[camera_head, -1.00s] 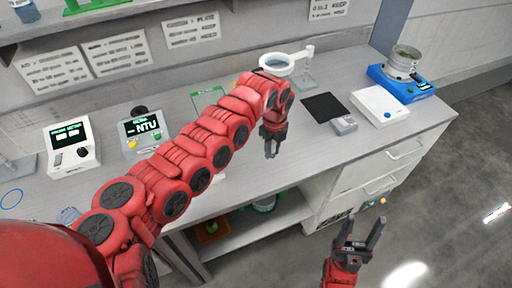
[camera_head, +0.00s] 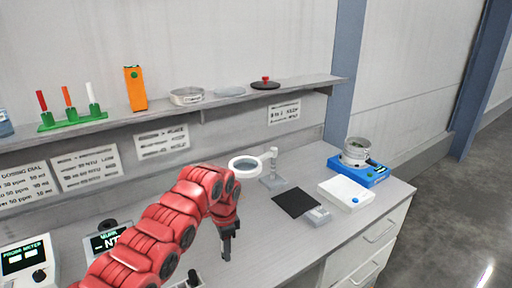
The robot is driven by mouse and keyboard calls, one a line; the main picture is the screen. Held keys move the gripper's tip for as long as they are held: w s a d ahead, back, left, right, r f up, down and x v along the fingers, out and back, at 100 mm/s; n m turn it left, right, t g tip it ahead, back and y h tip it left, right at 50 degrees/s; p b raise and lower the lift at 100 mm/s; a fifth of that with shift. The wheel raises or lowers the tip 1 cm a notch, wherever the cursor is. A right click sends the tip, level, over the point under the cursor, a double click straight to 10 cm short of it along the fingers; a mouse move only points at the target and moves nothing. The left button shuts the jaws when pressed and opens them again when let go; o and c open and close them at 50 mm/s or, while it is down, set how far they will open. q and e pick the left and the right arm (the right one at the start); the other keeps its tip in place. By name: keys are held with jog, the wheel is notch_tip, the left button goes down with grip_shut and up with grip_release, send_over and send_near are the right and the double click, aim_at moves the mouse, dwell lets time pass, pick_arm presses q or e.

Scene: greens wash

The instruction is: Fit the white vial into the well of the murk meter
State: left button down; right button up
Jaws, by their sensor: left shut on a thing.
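A slim white vial (camera_head: 89,93) stands at the right end of a green rack (camera_head: 72,121) on the shelf, beside an orange one and a red one. My left gripper (camera_head: 226,252) points down over the bench, right of the meter and well away from the rack. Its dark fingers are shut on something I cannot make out. My right gripper is out of view.
The shelf also holds an orange box (camera_head: 135,88), a sieve (camera_head: 187,96) and a red-knobbed lid (camera_head: 265,84). Bench front right of my gripper is clear.

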pick_arm(q)
jog(key=w+a+r+n, duration=0.1)
jog(key=a+r+n, duration=0.1)
jog(key=a+n, duration=0.2)
jog(key=a+r+n+b, duration=0.1)
jog(key=a+r+n, duration=0.2)
jog(key=n, duration=0.6)
jog(key=shift+w+a+r, duration=0.3)
jog(key=shift+w+a, duration=0.05)
jog(key=shift+a, duration=0.05)
jog(key=shift+a, duration=0.1)
